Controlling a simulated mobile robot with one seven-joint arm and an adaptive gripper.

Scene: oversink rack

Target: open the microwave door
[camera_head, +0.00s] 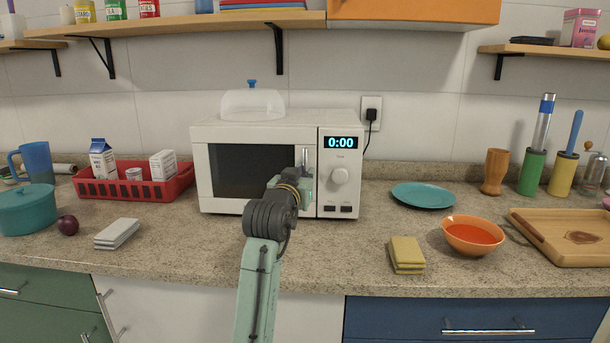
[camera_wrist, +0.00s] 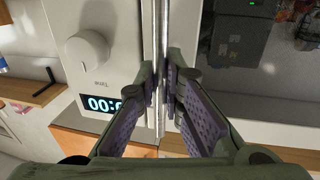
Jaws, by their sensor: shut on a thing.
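The white microwave (camera_head: 258,160) stands on the granite counter against the tiled wall. Its dark-windowed door (camera_head: 240,170) looks closed, and its display reads 0:00. The vertical metal handle (camera_head: 305,156) is at the door's right edge, beside the control panel with its round knob (camera_head: 340,176). My gripper (camera_head: 302,180) is at the handle, and my arm hides the lower handle and part of the door. In the wrist view the handle (camera_wrist: 161,40) runs between the two fingers of my gripper (camera_wrist: 168,90), which are shut on it. The knob also shows in the wrist view (camera_wrist: 87,50).
A clear lid with a blue knob (camera_head: 252,104) sits on top of the microwave.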

